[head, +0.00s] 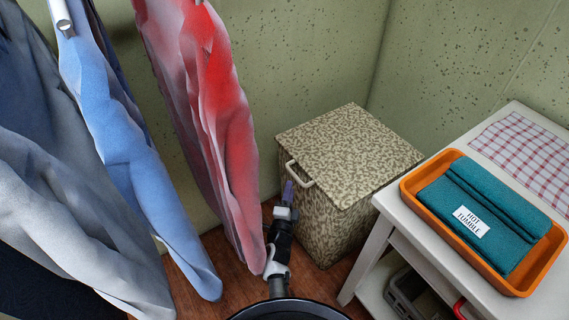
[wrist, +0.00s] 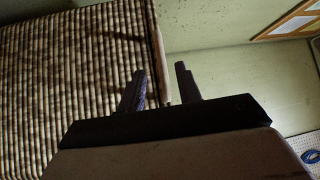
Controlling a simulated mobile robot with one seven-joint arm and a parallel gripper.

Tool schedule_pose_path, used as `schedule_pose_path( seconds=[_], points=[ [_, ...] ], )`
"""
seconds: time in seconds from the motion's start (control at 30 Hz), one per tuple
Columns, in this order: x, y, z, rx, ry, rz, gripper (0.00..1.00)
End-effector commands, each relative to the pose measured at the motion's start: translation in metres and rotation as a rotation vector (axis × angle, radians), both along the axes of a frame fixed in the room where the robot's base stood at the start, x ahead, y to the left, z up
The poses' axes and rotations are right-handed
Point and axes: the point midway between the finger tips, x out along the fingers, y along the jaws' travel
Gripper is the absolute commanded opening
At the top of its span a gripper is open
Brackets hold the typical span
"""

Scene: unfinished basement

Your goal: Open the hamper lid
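The hamper (head: 325,225) is a tall box with a mottled tan and brown pattern, standing in the corner. Its lid (head: 355,150) lies flat and shut on top. A pale loop handle (head: 299,174) sticks out from the lid's front left edge. My gripper (head: 288,190) is just below and beside this handle, pointing up. In the wrist view my gripper (wrist: 160,72) has its two dark fingers apart with nothing clearly held. The hamper's ribbed side (wrist: 75,75) fills the left there, its edge near the left finger. I cannot tell whether a finger touches it.
Red (head: 215,110) and blue (head: 125,150) garments hang close on the left of my arm. A white table (head: 425,240) stands right of the hamper, bearing an orange tray (head: 420,205) with a teal folded cloth (head: 485,215). Walls stand behind the hamper.

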Motion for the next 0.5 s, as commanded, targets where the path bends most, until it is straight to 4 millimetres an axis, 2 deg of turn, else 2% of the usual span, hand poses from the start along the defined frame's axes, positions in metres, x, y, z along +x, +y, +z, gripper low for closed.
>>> schedule_pose_path(
  seconds=[0.17, 0.5],
  points=[
    [0.01, -0.002, 0.002, 0.0, -0.001, -0.001, 0.34],
    [0.059, -0.009, 0.008, 0.0, -0.002, -0.001, 0.34]
  ],
)
